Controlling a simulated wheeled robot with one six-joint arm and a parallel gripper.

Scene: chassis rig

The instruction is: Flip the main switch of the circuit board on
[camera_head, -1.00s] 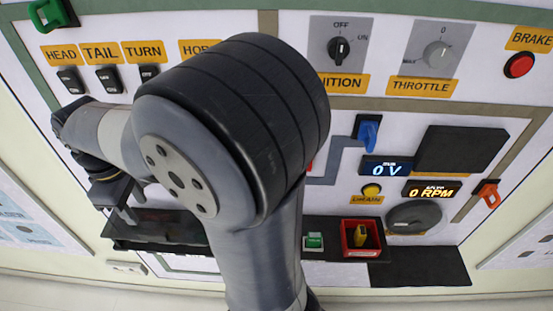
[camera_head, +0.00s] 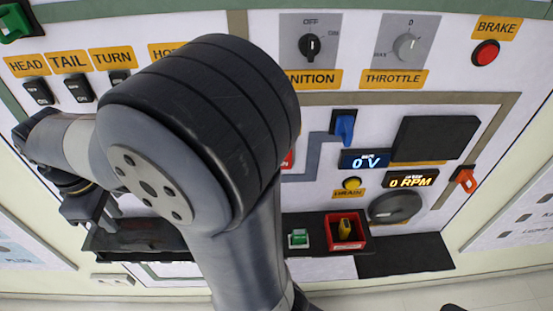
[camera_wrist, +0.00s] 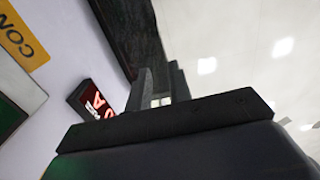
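The board fills the head view as an upright white panel (camera_head: 335,230). I can read no label that says main switch, and my arm hides the panel's middle. Candidate parts in sight are a blue lever (camera_head: 344,126), an orange-red lever (camera_head: 465,179) at the right and a red part (camera_head: 288,160) half hidden by my arm. My gripper (camera_head: 112,212) is at the lower left of the head view, by a dark ledge. In the wrist view its two fingers (camera_wrist: 161,80) stand apart with nothing between them. It touches no switch that I can see.
HEAD, TAIL and TURN rocker switches (camera_head: 79,88) are at upper left. The ignition knob (camera_head: 309,44), throttle knob (camera_head: 406,46) and red brake button (camera_head: 485,53) are along the top. The display (camera_head: 364,161) reads 0 V. A red-lit display (camera_wrist: 97,100) is near my fingers.

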